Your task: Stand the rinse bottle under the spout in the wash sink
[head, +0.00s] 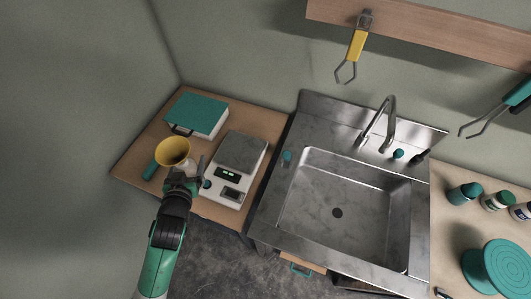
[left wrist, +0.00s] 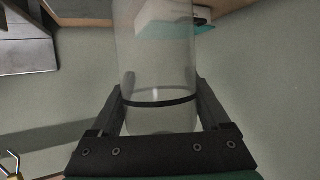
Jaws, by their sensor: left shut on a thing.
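The rinse bottle appears to be the clear, pale cylinder (left wrist: 157,60) with a dark band in the left wrist view. It stands between the two fingers of my left gripper (left wrist: 160,112), which is shut on it. In the head view my left gripper (head: 184,182) is over the left worktop, beside the scale, and a small pale part of the bottle (head: 184,166) shows there; the rest is hidden. The wash sink (head: 318,212) is to the right, its basin empty. The curved metal spout (head: 390,112) rises at its back edge. My right gripper is out of view.
A yellow funnel-like cup (head: 172,150) shows by my left gripper. A scale (head: 240,152) and a teal-topped box (head: 197,113) are on the left worktop (head: 140,152). Tongs with a yellow handle (head: 357,46) hang above the sink. Jars (head: 465,193) stand at the right.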

